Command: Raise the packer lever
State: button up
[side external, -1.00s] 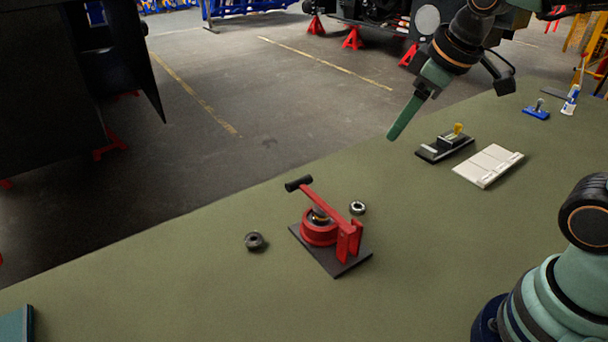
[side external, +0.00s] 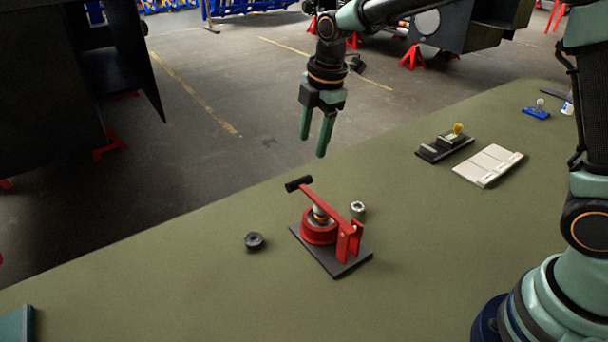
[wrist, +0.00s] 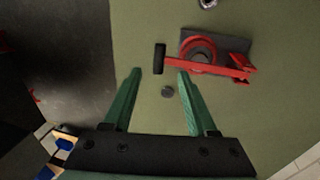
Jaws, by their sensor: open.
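The packer is a red press on a dark base plate (side external: 345,267), with a red cup (side external: 319,233) and an upright red bracket. Its red lever (side external: 328,211) slants from the bracket over the cup to a black handle (side external: 298,184). In the wrist view the lever (wrist: 205,68) and black handle (wrist: 159,58) lie beyond my fingertips. My gripper (side external: 313,147) is open and empty, pointing down above and behind the handle, apart from it. In the wrist view my two green fingers (wrist: 160,72) are spread, with the handle beyond the gap between them.
A dark ring (side external: 254,241) lies left of the press and a metal ring (side external: 357,208) behind it. A black fixture with a yellow knob (side external: 445,147) and a white panel (side external: 488,166) lie to the right. The green table is clear in front.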

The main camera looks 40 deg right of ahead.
aim_at(307, 177)
jog(key=f, duration=0.3)
jog(key=w+f, duration=0.1)
jog(key=f, duration=0.3)
jog(key=w+f, duration=0.1)
jog(key=f, duration=0.2)
jog(key=shift+f, duration=0.15)
jog(key=shift+c, duration=0.3)
grip_shut()
jog(key=shift+s, duration=0.1)
dwell(0.7)
